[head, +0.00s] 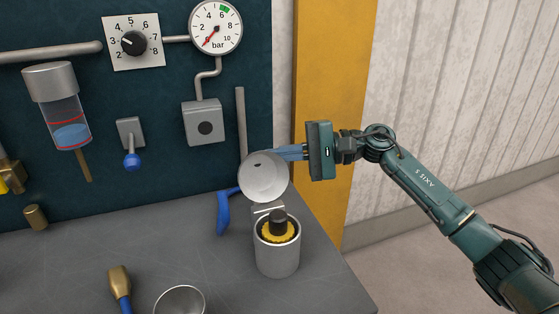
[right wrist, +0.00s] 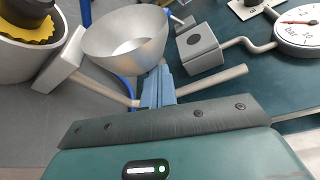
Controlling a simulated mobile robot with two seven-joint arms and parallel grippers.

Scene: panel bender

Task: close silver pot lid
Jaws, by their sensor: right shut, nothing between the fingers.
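The silver pot (head: 277,258) stands on the grey bench near its right edge. Its round lid (head: 264,178) is open, tilted up on a hinge at the pot's back. A yellow ring and a black knob (head: 278,225) show inside the pot. My right gripper (head: 284,153) is shut and empty, its blue fingers at the upper back edge of the lid. In the right wrist view the fingers (right wrist: 157,88) are together close to the hollow lid (right wrist: 125,40); I cannot tell whether they touch it. The pot (right wrist: 30,58) is at upper left there. My left gripper is not in view.
A blue-handled lever (head: 223,211) stands close to the pot's left. A metal cup (head: 180,301) and a brass-headed tool (head: 120,283) are at the front. The panel behind carries a gauge (head: 216,27), a dial (head: 133,42) and a grey box (head: 203,123).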

